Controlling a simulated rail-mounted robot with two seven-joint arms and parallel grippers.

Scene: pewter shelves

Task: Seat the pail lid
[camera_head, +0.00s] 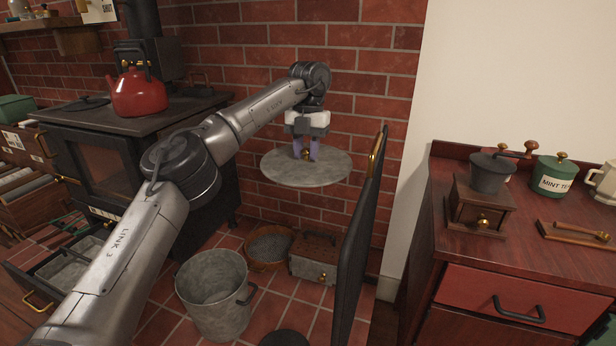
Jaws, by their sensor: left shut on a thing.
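The pail lid (278,169) is a round grey metal disc with a brass knob at its centre. My left gripper (305,152) comes down from above and is shut on the lid's knob. The lid hangs roughly level in the air in front of the brick wall. The grey metal pail (214,297) stands upright on the tiled floor, with its open mouth upward and a dark handle at its right side. The lid is above the pail and to its right in the picture, apart from it. My right gripper is not in view.
A dark upright panel (357,240) with a brass handle stands right of the lid. A brown pan (268,248) and a lidded box (314,258) sit behind the pail. A stove with a red kettle (139,95) is left; a red-drawered cabinet (520,298) is right.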

